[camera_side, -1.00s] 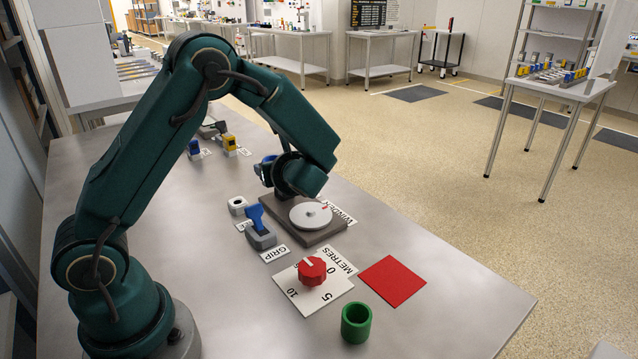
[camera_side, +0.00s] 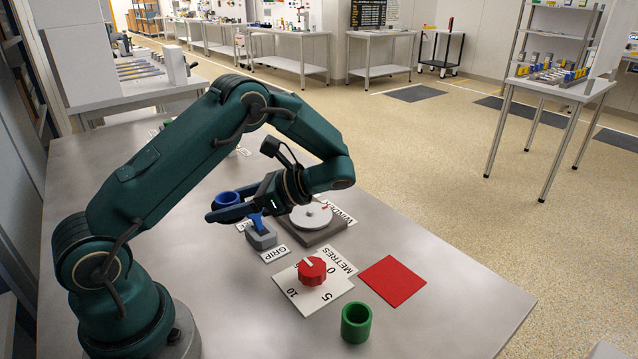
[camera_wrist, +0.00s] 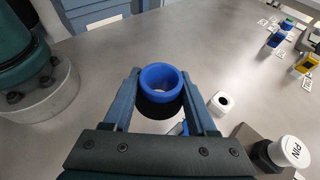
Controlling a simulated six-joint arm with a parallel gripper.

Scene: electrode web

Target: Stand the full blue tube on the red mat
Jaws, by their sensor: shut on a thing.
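The blue tube (camera_side: 227,198) is between the fingers of my gripper (camera_side: 232,208), which is shut on it above the table. In the wrist view, the tube's round blue rim (camera_wrist: 160,70) sits between the two fingers (camera_wrist: 160,88), with a dark area below it. Its opening faces the camera; I cannot tell whether the tube is full. The red mat (camera_side: 393,281) lies flat and empty at the right of the table, well away from my gripper. It is not in the wrist view.
A green cup (camera_side: 356,323) stands in front of the mat. A red knob (camera_side: 312,270) on a white dial plate is left of the mat. The winder disc (camera_side: 311,215) and blue grip lever (camera_side: 258,224) are near my gripper. Bare table lies right of the mat.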

